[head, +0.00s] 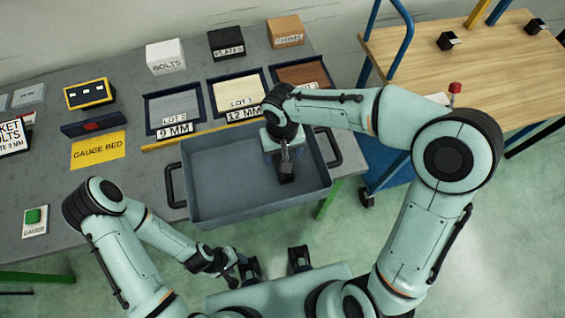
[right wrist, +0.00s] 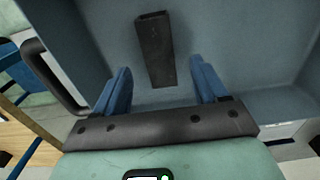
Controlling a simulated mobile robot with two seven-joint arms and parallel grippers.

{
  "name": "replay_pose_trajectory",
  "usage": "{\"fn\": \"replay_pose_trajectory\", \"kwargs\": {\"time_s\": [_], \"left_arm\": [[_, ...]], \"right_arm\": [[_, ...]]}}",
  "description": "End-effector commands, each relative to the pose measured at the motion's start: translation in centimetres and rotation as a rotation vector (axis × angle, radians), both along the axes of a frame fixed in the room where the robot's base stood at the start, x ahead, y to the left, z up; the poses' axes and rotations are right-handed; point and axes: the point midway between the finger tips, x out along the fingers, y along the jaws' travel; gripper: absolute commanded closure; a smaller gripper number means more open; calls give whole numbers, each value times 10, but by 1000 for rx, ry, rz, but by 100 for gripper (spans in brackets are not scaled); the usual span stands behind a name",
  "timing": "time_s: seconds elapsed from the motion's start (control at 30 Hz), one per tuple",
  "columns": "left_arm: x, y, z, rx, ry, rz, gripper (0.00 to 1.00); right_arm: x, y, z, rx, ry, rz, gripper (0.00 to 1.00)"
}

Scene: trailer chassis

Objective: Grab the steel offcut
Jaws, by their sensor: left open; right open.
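The steel offcut (right wrist: 155,50), a dark grey narrow block, is in the grey tray (head: 212,207) in the middle of the bench front. In the right wrist view its lower end reaches between the two blue fingers, with a gap on each side. My right gripper (right wrist: 160,82) is open, pointing down over the tray. In the head view the gripper partly covers the dark block (head: 286,178). No contact is visible. My left gripper (head: 232,270) is low in the head view, in front of the bench and away from the tray; it is open.
The tray has raised walls and black side handles (head: 334,147). Behind it are the lot trays (head: 240,93) and boxes for bolts (head: 166,57) and plates (head: 226,43). The yellow gauge bed (head: 98,150) lies left. A wooden-topped cart (head: 500,65) stands right.

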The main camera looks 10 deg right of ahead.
Motion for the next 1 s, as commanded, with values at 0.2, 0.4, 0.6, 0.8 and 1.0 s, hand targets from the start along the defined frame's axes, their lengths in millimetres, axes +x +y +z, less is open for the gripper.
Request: {"fn": "replay_pose_trajectory", "kwargs": {"time_s": [0.2, 0.4, 0.6, 0.8, 1.0], "left_arm": [[0, 0, 0, 0, 0, 0, 51], [0, 0, -2, 0, 0, 0, 51], [-1, 0, -2, 0, 0, 0, 51], [-1, 0, -2, 0, 0, 0, 51], [-1, 0, -2, 0, 0, 0, 51]], "right_arm": [[-2, -1, -21, 0, 5, 0, 28], [-2, -1, -49, -1, 3, 0, 28], [-1, -1, -55, 1, -1, -1, 28], [-1, -1, -55, 0, -1, -1, 54], [-1, -1, -54, 0, -2, -1, 90]]}}
